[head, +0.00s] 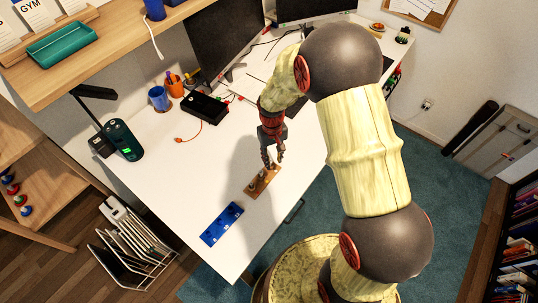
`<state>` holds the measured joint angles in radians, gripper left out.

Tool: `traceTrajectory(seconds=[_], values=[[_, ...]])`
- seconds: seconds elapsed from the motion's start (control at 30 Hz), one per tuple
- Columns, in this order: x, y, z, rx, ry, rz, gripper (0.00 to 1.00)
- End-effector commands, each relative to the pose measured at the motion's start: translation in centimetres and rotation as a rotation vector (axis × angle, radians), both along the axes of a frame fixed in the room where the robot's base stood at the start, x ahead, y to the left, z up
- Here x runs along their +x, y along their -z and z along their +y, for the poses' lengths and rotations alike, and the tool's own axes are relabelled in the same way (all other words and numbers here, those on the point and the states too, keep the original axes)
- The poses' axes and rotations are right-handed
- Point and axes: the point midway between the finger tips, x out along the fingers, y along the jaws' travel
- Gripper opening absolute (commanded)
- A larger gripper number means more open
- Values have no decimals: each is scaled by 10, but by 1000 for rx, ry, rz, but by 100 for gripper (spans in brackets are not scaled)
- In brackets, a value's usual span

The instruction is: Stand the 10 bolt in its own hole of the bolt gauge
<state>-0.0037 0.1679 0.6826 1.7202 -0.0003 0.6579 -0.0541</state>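A flat blue plate with small white labels (221,224), which looks like the bolt gauge, lies on the white desk near its front edge. A narrow wooden block (257,187) lies just beyond it, up and to the right. Small grey bolts (261,176) stand on the block; which one is the 10 bolt is too small to read. My gripper (272,163) points down over the far end of the wooden block, close to a bolt there. Whether its fingers are closed on that bolt cannot be made out. The gauge's holes are too small to tell.
The white desk (190,160) is clear around the gauge and block. Monitors (228,40) stand behind.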

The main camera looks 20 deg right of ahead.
Motion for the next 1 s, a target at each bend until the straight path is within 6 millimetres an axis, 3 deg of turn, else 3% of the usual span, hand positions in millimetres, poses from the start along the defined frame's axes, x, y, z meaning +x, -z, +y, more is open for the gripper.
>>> traceTrajectory(seconds=[0.03,0.13,0.57,0.8,1.0], values=[[18,-4,0,1,-4,-39,29],[32,-6,0,1,-13,-79,29],[34,31,-1,1,-19,-86,29],[34,65,-1,2,-18,-85,29],[35,70,-1,1,-19,-88,29]])
